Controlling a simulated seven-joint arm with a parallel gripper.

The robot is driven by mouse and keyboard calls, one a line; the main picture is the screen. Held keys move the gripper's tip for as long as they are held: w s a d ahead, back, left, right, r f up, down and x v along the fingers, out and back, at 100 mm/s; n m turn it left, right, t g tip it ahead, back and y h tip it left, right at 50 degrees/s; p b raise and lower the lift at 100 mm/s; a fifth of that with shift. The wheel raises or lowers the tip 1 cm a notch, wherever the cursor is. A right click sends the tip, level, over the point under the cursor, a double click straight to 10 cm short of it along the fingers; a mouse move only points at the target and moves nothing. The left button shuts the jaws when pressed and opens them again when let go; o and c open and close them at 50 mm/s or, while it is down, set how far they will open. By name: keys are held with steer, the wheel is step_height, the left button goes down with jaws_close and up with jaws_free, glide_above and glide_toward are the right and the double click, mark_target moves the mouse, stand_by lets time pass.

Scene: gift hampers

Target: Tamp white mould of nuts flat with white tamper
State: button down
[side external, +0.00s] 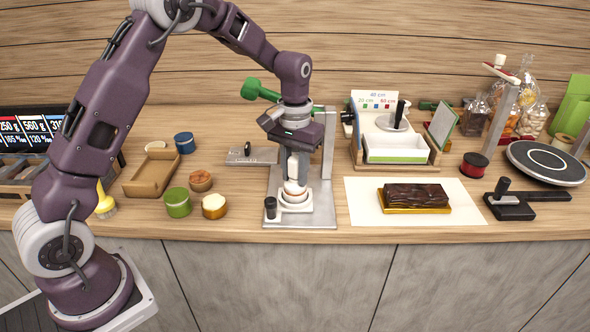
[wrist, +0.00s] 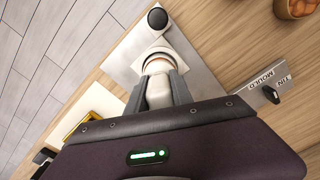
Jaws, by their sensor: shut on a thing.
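My gripper (side external: 293,160) is shut on the white tamper (side external: 293,170) and holds it upright. The tamper also shows between the fingers in the wrist view (wrist: 158,90). The white mould (side external: 296,204) stands on the metal base plate (side external: 322,212) of a press, directly below the tamper. In the wrist view, the mould (wrist: 151,55) shows just past the fingertips, with a brownish band at its rim. The tamper's foot is at the mould's mouth. The nuts are mostly hidden under it, and I cannot tell how hard it presses or whether they are flat.
The press's green handle (side external: 258,90) and upright are close behind my gripper. A black knob (side external: 270,207) stands beside the mould. Left are a cardboard tray (side external: 151,174) and several small tubs; right, a chocolate-brown block (side external: 414,195) on a white sheet (side external: 364,207).

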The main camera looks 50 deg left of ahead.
steer(key=shift+f, duration=0.15)
steer(key=shift+r, duration=1.55)
steer(key=shift+f, duration=0.1)
steer(key=shift+f, duration=0.6)
steer(key=shift+f, duration=0.75)
steer(key=shift+r, duration=1.45)
steer(key=shift+f, duration=0.1)
steer(key=shift+f, duration=0.6)
